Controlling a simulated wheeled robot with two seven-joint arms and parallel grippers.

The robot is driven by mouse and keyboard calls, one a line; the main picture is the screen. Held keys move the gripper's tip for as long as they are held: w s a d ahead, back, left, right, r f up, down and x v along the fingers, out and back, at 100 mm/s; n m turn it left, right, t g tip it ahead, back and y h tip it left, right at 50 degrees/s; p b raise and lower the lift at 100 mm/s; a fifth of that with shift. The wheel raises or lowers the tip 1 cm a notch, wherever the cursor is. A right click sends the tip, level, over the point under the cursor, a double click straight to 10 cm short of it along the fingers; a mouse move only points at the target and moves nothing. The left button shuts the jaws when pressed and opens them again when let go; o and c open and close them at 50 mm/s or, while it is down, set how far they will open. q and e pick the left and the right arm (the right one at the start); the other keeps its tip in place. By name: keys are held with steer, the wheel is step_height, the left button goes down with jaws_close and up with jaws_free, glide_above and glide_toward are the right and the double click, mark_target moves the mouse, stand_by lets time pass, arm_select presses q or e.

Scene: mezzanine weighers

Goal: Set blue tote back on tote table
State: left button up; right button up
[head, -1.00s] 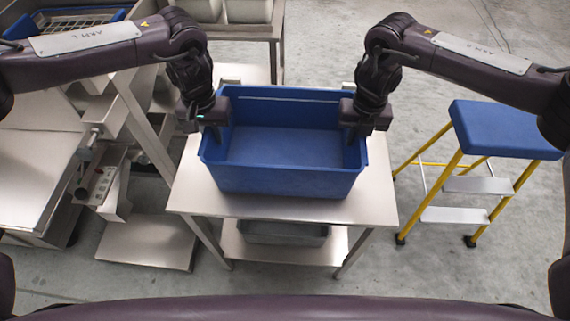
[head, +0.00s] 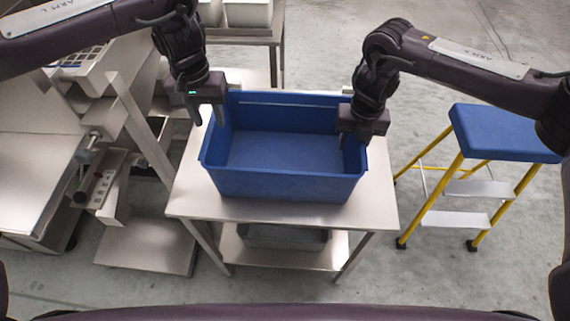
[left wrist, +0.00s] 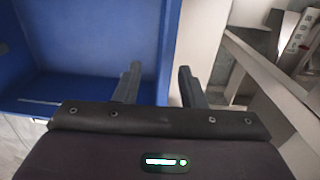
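The blue tote (head: 287,186) is upright and looks empty. It rests on the steel tote table (head: 250,209); its blue wall also shows in the left wrist view (left wrist: 95,35). My left gripper (head: 208,114) is open at the tote's left wall. In the left wrist view its fingers (left wrist: 158,85) are apart, with the wall's edge between them and clear of both. My right gripper (head: 352,140) is at the tote's right wall, one finger showing inside. Its other finger is hidden by the wall and gripper body, so its grip cannot be told.
A grey bin (head: 285,237) sits on the table's lower shelf. A yellow step stool with a blue top (head: 500,132) stands at right. Steel weighing equipment (head: 105,165) stands close at left. Another table with pale containers (head: 248,13) is behind. Floor between table and stool is clear.

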arm_select(q)
step_height(320, 180, up, 4)
arm_select(e)
steer(key=r, duration=1.2)
steer(key=shift+d, duration=0.25)
steer(key=shift+f, duration=0.1)
